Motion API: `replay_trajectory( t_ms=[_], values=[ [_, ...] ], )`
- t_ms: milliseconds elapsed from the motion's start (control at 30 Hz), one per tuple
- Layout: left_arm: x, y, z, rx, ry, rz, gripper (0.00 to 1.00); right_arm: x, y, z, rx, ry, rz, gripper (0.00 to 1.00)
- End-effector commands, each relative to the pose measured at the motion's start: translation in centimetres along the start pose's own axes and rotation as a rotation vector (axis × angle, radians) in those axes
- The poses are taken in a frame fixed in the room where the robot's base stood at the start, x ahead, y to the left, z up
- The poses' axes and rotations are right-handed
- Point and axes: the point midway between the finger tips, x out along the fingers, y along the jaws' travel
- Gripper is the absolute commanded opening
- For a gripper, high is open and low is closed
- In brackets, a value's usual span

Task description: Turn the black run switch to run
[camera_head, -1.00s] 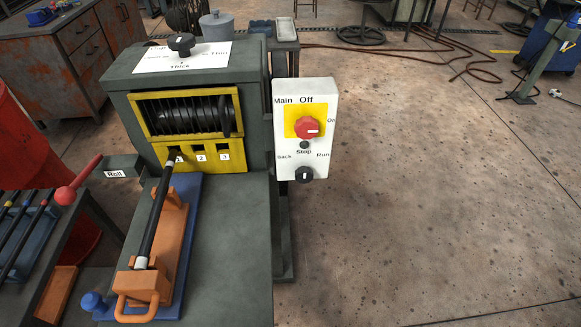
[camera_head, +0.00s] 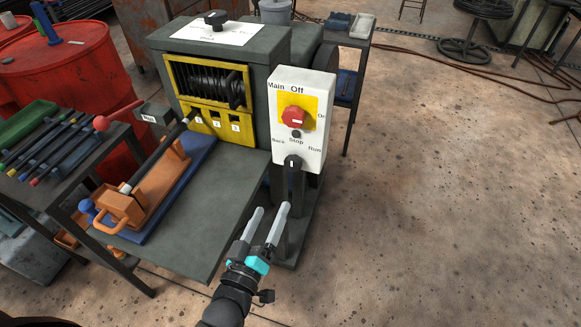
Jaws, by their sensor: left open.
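The black run switch (camera_head: 292,162) is a small round knob with a white mark, low on the white control box (camera_head: 312,140). Its labels read Back, Stop and Run, and its mark points up toward Stop. Above it a red main switch (camera_head: 294,117) sits on a yellow plate, labelled Off and On. My left gripper (camera_head: 267,212) is in front of and below the box, its two pale fingers apart and pointing up toward it. It is empty and clear of the run switch. My right gripper is not in view.
The grey machine (camera_head: 270,62) with a yellow-framed drum stands left of the box. A grey bench top (camera_head: 205,215) with an orange and blue fixture lies at the left. A tool table (camera_head: 100,160) and red barrels (camera_head: 75,75) stand farther left.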

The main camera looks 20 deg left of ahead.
Motion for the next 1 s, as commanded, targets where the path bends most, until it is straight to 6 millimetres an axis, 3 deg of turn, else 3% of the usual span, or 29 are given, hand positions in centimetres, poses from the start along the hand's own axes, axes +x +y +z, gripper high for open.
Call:
replay_trajectory(
  t_ms=[167,600,800,1000],
  values=[
    [2.9,0.0,0.1,0.002,0.001,0.001,0.84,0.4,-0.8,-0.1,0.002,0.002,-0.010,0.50],
    [10.5,-0.1,0.2,0.002,-0.001,0.000,0.84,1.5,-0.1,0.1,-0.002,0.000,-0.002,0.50],
    [13.0,-0.1,0.2,0.003,-0.003,-0.001,0.84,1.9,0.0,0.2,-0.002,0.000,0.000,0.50],
    [14.1,-0.1,0.2,0.002,-0.004,-0.002,0.84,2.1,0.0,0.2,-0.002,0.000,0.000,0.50]
  ],
)
